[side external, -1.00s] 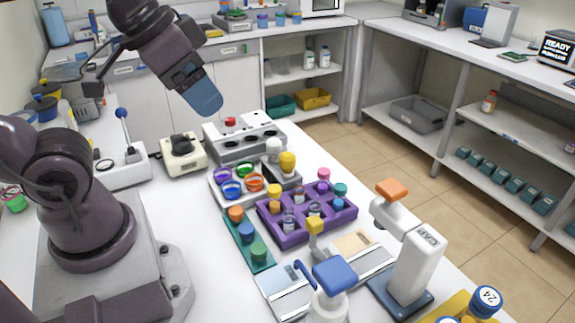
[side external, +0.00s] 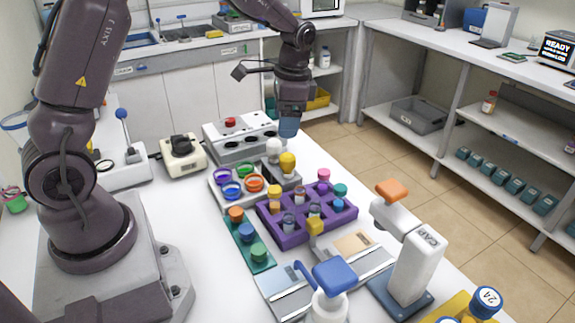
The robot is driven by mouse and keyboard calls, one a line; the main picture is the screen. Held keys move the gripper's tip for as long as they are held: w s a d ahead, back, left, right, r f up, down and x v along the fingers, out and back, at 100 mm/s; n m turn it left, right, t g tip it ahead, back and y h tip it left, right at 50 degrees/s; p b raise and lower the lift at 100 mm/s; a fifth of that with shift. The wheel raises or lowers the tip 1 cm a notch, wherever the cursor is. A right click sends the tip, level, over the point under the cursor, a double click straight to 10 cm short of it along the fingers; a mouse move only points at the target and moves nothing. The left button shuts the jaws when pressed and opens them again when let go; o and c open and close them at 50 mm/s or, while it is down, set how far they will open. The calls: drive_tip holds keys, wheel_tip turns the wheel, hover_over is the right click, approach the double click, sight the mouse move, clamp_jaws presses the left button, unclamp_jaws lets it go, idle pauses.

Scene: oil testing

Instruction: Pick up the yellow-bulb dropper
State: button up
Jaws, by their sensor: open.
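The yellow-bulb dropper (side external: 287,161) stands upright with its bulb on top, in a dark holder near the middle of the bench. A white bulb (side external: 273,145) stands just left of it and slightly behind. The dropper's lower part is hidden in the holder. My gripper (side external: 289,128) points down with blue fingertips, above the yellow bulb in the picture and apart from it. It is open and empty, seen nearly edge-on, so the gap between its fingers does not show.
A purple rack (side external: 332,227) with several capped vials stands in front of the holder. A tray with coloured rings (side external: 232,188) is to the left. A grey block with dark wells (side external: 237,143) is behind. A white press-like device (side external: 412,262) stands front right.

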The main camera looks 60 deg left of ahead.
sight(288, 155)
drive_tip(key=w+a+f+m, duration=0.1)
drive_tip(key=f, duration=0.1)
drive_tip(key=w+a+f+m, duration=0.1)
drive_tip(key=f+m, duration=0.1)
drive_tip(key=f, duration=0.1)
drive_tip(key=w+a+f+m, duration=0.1)
drive_tip(key=f, duration=0.2)
drive_tip(key=shift+w+f+m, duration=0.1)
drive_tip(key=shift+f+m, duration=0.15)
drive_tip(key=shift+m, duration=0.05)
drive_tip(key=shift+s+a+f, duration=0.1)
drive_tip(key=shift+a+f, duration=0.05)
drive_tip(key=shift+f, duration=0.7)
drive_tip(key=shift+s+a+f, duration=0.15)
drive_tip(key=shift+f, duration=0.7)
drive_tip(key=shift+s+a+f, duration=0.1)
drive_tip(key=shift+a+f, duration=0.05)
drive_tip(key=shift+f, duration=0.7)
drive_tip(key=c, duration=0.7)
